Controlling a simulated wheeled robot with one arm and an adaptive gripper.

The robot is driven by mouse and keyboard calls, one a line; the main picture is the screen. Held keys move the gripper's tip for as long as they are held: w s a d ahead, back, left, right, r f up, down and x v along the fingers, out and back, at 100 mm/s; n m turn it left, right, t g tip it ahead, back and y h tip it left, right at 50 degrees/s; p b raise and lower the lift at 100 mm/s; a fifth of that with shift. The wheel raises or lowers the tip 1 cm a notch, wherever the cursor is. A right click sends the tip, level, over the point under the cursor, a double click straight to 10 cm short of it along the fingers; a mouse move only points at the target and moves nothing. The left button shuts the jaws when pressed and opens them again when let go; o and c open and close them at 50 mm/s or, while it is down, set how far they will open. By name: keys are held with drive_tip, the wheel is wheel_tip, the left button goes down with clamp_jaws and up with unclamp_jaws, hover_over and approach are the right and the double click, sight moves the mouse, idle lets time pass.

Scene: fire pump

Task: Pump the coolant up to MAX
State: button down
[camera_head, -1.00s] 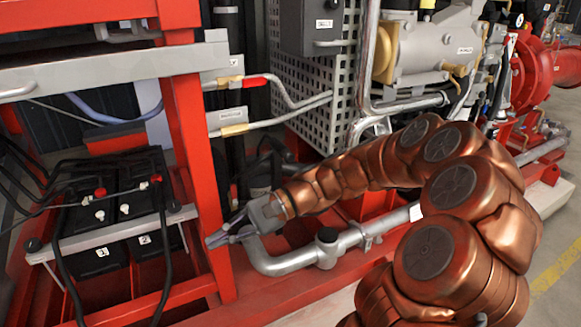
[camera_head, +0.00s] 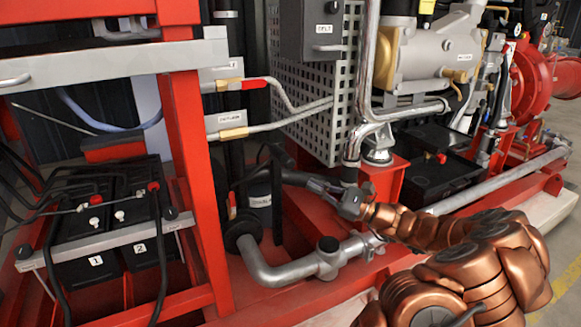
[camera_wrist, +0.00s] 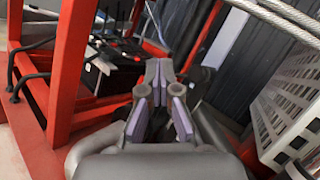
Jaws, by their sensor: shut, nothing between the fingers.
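A dark upright cylinder (camera_head: 262,190) with a small white label stands behind the red post in the head view. The label is too small to read surely. A dark bar (camera_head: 293,177) runs from near its top towards my gripper; I cannot tell whether it is a pump lever. My gripper (camera_head: 316,186) is shut and empty, just right of the cylinder, its fingers pointing left. I cannot tell whether it touches the bar. In the wrist view the closed fingers (camera_wrist: 160,84) with purple pads are at the middle. No coolant gauge or MAX mark is readable.
A red frame post (camera_head: 197,170) and two batteries (camera_head: 95,262) are at the left. A grey pipe (camera_head: 290,262) bends below my gripper. A perforated grey guard (camera_head: 312,105) stands above it. Two valve pipes (camera_head: 285,117) cross behind the post.

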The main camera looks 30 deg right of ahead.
drive_tip(key=shift+w, duration=0.1)
drive_tip(key=p, duration=0.1)
approach(289, 164)
drive_tip(key=w+a+r, duration=0.2)
drive_tip(key=w+a, duration=0.1)
drive_tip(key=a, duration=0.2)
drive_tip(key=shift+w, duration=0.2)
drive_tip(key=shift+w+r, duration=0.1)
drive_tip(key=shift+r, duration=0.05)
idle(1.2)
drive_tip(key=shift+w+p, duration=0.35)
drive_tip(key=shift+p, duration=0.15)
drive_tip(key=shift+w+d+p, duration=0.15)
drive_tip(key=shift+w+p, duration=0.25)
drive_tip(key=shift+w, duration=0.6)
idle(1.3)
drive_tip(key=shift+s, duration=1.45)
